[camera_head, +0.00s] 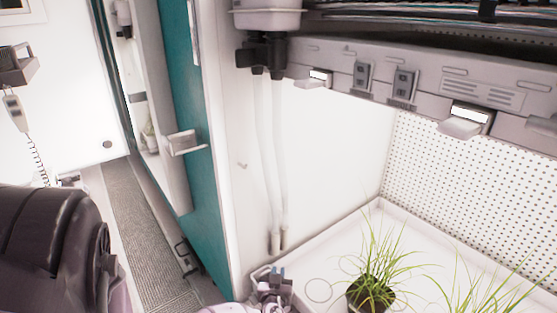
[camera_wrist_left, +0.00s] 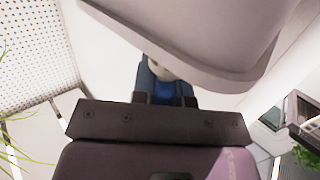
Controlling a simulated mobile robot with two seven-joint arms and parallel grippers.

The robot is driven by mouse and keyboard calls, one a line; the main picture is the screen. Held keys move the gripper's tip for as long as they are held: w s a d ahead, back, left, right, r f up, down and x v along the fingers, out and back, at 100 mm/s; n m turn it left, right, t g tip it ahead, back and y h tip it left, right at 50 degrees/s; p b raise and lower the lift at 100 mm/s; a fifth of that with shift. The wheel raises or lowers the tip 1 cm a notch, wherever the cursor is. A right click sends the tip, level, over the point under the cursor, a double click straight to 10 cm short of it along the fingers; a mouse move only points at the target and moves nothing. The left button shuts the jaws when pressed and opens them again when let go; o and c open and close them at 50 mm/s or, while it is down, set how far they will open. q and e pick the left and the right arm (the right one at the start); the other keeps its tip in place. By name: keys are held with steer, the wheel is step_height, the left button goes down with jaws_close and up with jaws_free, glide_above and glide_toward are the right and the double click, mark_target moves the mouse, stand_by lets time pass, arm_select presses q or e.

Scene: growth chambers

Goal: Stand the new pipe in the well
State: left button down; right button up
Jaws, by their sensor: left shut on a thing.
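My left gripper (camera_head: 273,281), with blue fingertips, is at the near left corner of the white chamber tray (camera_head: 345,228), just below two pale upright pipes (camera_head: 272,150). In the left wrist view the same gripper (camera_wrist_left: 165,92) is shut on a pale thing (camera_wrist_left: 162,68). Most of that thing is hidden, and I cannot tell for sure whether it is the new pipe. The two pipes run down from black fittings (camera_head: 262,55) to just above the gripper. A round outline (camera_head: 318,291) marks the tray floor; I cannot tell whether it is the well. My right gripper is not in view.
Potted grass (camera_head: 372,292) stands on the tray to the right. A panel with sockets (camera_head: 405,85) overhangs the tray, and a perforated wall (camera_head: 470,165) closes the back. A teal door edge (camera_head: 183,90) stands at the left. A large white rounded body (camera_wrist_left: 235,55) fills the upper wrist view.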

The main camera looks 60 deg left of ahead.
arm_select(q)
steer(key=c, duration=1.1)
jaws_free()
steer(key=shift+f, duration=0.1)
steer(key=shift+s+d, duration=0.2)
steer(key=shift+d, duration=0.05)
steer(key=p+v, duration=0.2)
steer(key=v, duration=0.9)
steer(key=shift+s+d, duration=0.15)
steer(key=shift+d, duration=0.05)
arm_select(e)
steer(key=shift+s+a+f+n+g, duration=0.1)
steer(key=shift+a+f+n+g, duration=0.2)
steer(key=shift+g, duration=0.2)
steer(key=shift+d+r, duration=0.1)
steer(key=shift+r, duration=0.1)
arm_select(q)
steer(key=shift+r, duration=0.25)
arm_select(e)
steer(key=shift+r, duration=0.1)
